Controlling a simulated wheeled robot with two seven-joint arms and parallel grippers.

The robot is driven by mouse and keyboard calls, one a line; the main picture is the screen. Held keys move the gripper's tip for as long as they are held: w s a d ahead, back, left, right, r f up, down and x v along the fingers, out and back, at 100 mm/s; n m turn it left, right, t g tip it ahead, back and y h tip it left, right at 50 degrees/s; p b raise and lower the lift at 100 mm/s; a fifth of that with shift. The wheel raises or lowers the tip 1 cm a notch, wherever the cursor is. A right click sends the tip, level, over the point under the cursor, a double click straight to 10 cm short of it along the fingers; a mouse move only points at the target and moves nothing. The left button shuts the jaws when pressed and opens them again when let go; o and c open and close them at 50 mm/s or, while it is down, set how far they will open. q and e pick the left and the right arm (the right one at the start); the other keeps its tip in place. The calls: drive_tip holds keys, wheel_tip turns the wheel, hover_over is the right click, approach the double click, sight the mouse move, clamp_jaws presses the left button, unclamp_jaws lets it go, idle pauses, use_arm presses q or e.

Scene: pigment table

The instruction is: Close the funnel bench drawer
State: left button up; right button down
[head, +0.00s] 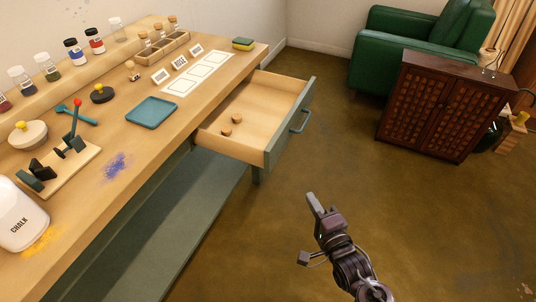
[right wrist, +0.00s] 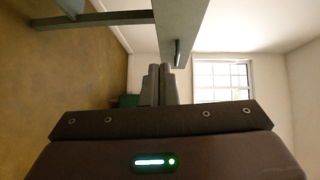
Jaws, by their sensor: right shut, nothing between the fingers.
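The bench drawer (head: 258,103) stands pulled out from the right end of the wooden bench in the head view. Its grey-green front carries a bar handle (head: 301,121), and two small cork-like pieces lie inside. My right gripper (head: 314,204) is below and to the right of the drawer front, apart from it, shut and empty. In the right wrist view the shut fingers (right wrist: 158,85) point toward the drawer front (right wrist: 180,25), with the handle (right wrist: 177,52) just beyond the fingertips in the picture. My left gripper is not in view.
The bench top (head: 150,185) holds a teal tray (head: 151,111), jars, cards, a lever press and a chalk container (head: 20,215). A lower shelf (head: 185,215) runs under it. A green armchair (head: 425,45) and dark cabinet (head: 440,105) stand at right. The floor around the drawer is clear.

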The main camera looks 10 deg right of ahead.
wheel_tip(320, 180, up, 2)
drive_tip(key=w+r, duration=0.1)
approach(277, 152)
drive_tip(key=w+d, duration=0.2)
drive_tip(key=w, duration=0.1)
drive_tip(key=shift+w+a+f+m+t, duration=0.1)
drive_tip(key=shift+w+a+m+t, duration=0.05)
drive_tip(key=shift+w+a, duration=0.4)
drive_tip(key=shift+w+a+f+m+t, duration=0.15)
drive_tip(key=shift+w+a, duration=0.35)
drive_tip(key=shift+a, duration=0.2)
drive_tip(key=shift+w+a, duration=0.2)
drive_tip(key=shift+a, duration=0.15)
